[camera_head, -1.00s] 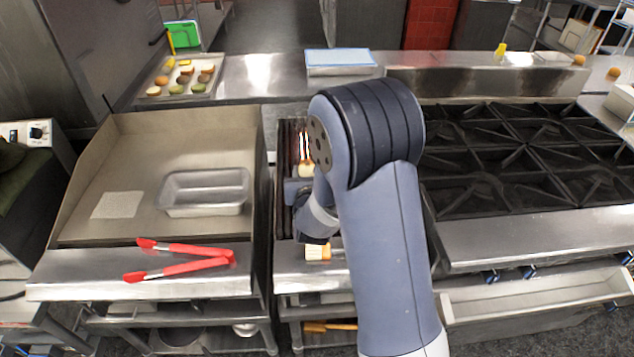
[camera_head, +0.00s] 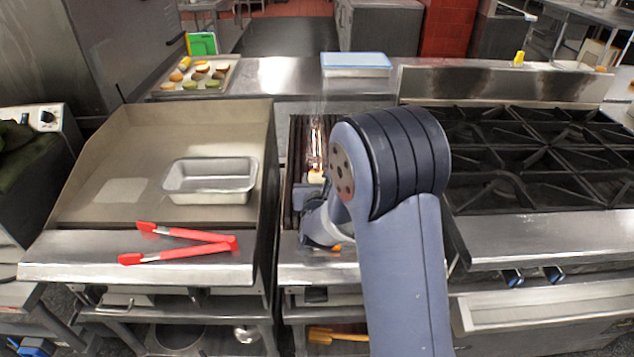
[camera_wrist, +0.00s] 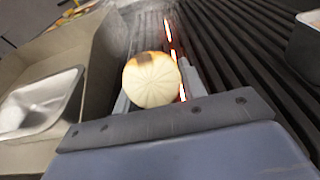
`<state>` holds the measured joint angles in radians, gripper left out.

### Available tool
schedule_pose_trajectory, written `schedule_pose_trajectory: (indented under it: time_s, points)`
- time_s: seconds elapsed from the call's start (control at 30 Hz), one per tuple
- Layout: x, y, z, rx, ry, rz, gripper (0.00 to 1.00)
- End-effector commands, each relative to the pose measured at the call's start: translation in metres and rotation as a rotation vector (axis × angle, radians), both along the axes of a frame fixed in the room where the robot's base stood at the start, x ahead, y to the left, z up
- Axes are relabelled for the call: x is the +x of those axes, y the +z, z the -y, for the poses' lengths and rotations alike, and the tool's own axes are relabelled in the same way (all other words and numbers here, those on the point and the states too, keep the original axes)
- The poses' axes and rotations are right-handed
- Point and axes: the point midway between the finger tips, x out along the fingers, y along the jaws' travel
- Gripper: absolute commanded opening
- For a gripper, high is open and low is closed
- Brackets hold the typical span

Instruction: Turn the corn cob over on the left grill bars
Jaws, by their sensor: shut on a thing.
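The corn cob (camera_wrist: 152,82) is seen end-on in the wrist view: a pale round end with radial lines and a browned, charred patch on top. My gripper (camera_wrist: 155,88) is shut on it, with one finger on each side. The cob is over the dark grill bars (camera_wrist: 235,60); whether it touches them I cannot tell. In the head view a pale end of the cob (camera_head: 316,176) shows beside my arm on the grill, and my arm hides most of the gripper there.
Orange glow shows between the bars. To the left, a metal pan (camera_head: 210,182) stands on the flat griddle (camera_head: 115,160), with red tongs (camera_head: 185,243) on its front ledge. A burner range (camera_head: 540,160) is at right. A food tray (camera_head: 168,85) and blue-topped box (camera_head: 356,63) are behind.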

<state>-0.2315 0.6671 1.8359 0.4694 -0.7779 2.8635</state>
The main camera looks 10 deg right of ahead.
Motion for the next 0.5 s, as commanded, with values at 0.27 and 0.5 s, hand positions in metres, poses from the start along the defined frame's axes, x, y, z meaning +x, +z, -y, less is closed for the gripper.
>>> schedule_pose_trajectory:
  time_s: [0.27,0.5]
  points:
    - [0.0001,0.0008,0.0000,0.000,0.000,0.001,0.50]
    - [-0.0001,0.0005,0.0000,0.000,0.000,0.001,0.65]
